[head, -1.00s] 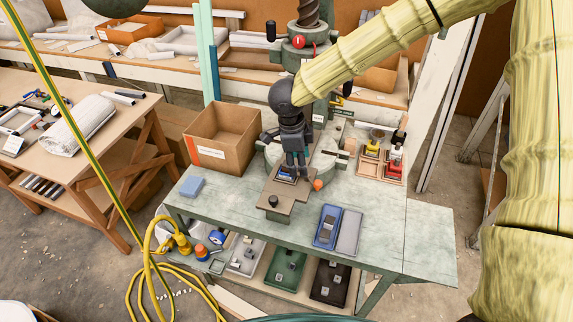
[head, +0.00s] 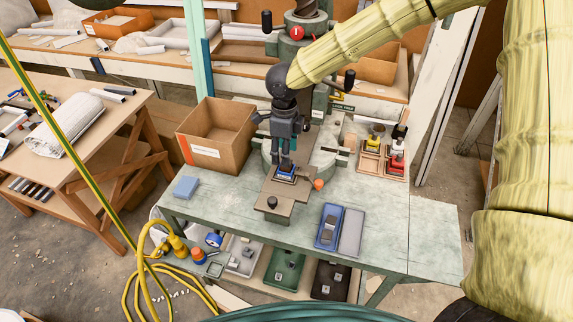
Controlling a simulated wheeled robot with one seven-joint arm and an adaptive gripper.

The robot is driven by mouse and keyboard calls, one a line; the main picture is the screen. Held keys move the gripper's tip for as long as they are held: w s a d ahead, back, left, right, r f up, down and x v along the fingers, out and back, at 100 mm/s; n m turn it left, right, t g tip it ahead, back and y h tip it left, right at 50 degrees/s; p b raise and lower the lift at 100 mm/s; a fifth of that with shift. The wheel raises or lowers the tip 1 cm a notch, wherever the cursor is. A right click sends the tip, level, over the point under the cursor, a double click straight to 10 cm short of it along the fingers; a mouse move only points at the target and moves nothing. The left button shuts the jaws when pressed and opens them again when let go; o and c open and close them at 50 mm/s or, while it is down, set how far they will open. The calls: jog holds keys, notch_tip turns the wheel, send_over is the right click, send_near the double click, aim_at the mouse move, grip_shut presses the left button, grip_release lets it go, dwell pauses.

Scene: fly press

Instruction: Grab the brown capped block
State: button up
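My gripper (head: 283,163) points down over the brown fixture plate (head: 293,203) at the press, close above a small blue piece (head: 286,172). Its fingertips are small and overlap the piece in this view, so I cannot tell whether they touch it or how far they are apart. A yellow block with a brownish top (head: 374,142) stands in the wooden tray (head: 369,174) at the right; it may be the brown capped block, but it is too small to be sure. My gripper is well to its left.
A red block (head: 396,166) shares the tray. An open cardboard box (head: 214,155) stands left of the press. A blue bin (head: 328,228) and a grey bin (head: 350,232) lie at the bench front. The bench's right end is clear.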

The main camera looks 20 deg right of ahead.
jog(key=f, duration=0.1)
jog(key=f+p, duration=0.1)
jog(key=f, duration=0.1)
jog(key=shift+w+d+p, duration=0.1)
jog(key=shift+w+p, duration=0.1)
jog(key=shift+p, duration=0.1)
jog(key=shift+f, duration=0.8)
jog(key=c, duration=1)
jog(key=shift+c, duration=0.2)
jog(key=shift+r, duration=0.1)
